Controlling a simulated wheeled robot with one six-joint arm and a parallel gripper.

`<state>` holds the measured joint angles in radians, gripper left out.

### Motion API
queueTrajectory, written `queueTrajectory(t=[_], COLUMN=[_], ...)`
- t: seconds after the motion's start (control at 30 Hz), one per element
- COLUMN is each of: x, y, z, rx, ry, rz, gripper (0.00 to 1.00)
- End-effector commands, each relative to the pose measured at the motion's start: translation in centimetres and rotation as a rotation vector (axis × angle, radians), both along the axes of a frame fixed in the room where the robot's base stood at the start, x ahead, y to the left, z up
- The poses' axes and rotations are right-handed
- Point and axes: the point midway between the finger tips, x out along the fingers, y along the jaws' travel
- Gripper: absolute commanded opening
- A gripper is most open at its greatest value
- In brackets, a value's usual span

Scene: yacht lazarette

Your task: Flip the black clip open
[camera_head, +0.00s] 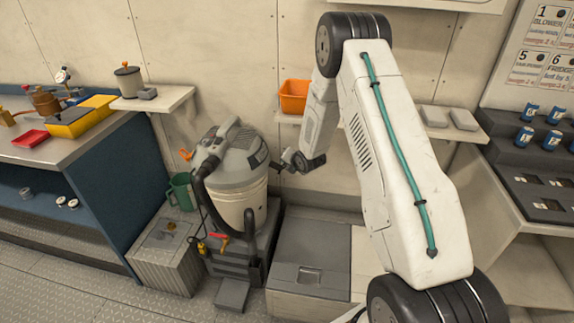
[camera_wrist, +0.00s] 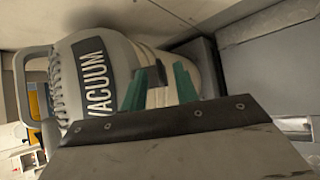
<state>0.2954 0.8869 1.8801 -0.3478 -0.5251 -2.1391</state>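A grey and cream canister vacuum (camera_head: 238,165) stands in the middle of the head view. Its grey lid, marked VACUUM (camera_wrist: 92,75), fills the left of the wrist view. My gripper (camera_head: 287,160) is at the vacuum's right side, near the seam between lid and drum. In the wrist view my gripper (camera_wrist: 160,88) shows two green-padded fingers set apart, with the vacuum's pale side visible between them. A small dark piece (camera_wrist: 153,76) shows by the left finger; I cannot tell whether it is the black clip or part of the finger. Any contact is unclear.
An orange clip (camera_head: 185,155) is on the vacuum's left side. The vacuum stands on a dark base (camera_head: 235,265) beside a grey box (camera_head: 165,255). A wall shelf with an orange bin (camera_head: 294,96) is above my gripper. A workbench (camera_head: 85,135) stands left.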

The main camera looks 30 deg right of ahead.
Motion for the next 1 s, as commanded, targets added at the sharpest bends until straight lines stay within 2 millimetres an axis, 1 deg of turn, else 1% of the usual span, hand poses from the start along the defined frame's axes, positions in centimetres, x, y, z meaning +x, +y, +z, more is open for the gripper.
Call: queueTrajectory(t=[0.03, 0.2, 0.33, 0.87, 1.0], x=[-0.7, -2.7, -3.5, -3.6, -3.9], y=[0.0, 0.1, 0.2, 0.1, 0.1], z=[0.7, 2.2, 2.8, 2.8, 2.4], rx=[-0.001, 0.000, 0.000, 0.002, 0.066], ry=[-0.001, 0.001, 0.001, 0.001, 0.020], rz=[-0.001, -0.001, -0.002, -0.002, -0.061], gripper=[0.30, 0.30, 0.30, 0.30, 0.30])
